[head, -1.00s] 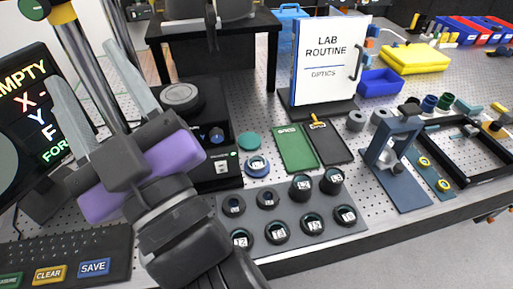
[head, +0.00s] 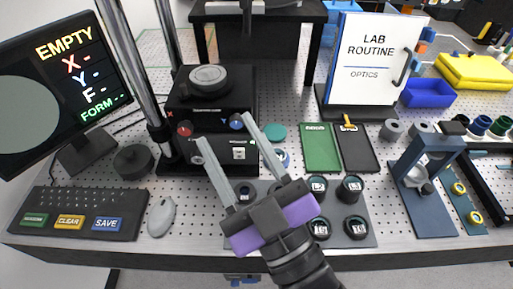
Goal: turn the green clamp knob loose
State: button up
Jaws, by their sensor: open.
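No green clamp knob shows in the head view now. The chrome column (head: 130,70) rises out of the top of the picture at the left, and its upper part is cut off. A black collar sits near its foot, beside the black instrument box (head: 215,100). This box carries a red knob (head: 185,129) and a blue knob (head: 236,122) on its front. My gripper (head: 222,130) is open, with long grey fingers and purple pads at their base. Nothing is between the fingers. They overlap the box's front in the picture; the depth gap is unclear.
A monitor (head: 70,85) stands left, with a keyboard (head: 80,211) and mouse (head: 161,217) in front. My gripper partly covers a grey mat of round optics (head: 353,188). A binder (head: 372,60), green pad (head: 321,149) and blue stand (head: 425,190) are right.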

jog(key=shift+s+d+f, duration=0.3)
jog(key=shift+d+f, duration=0.35)
jog(key=shift+d, duration=0.15)
jog(key=s+d+f+m+g+h, duration=0.5)
jog(key=s+d+f+m+h, duration=0.4)
jog(key=s+d+f, duration=1.1)
jog(key=s+f+h, duration=0.1)
jog(key=s, duration=0.2)
jog(key=shift+d+h, duration=0.3)
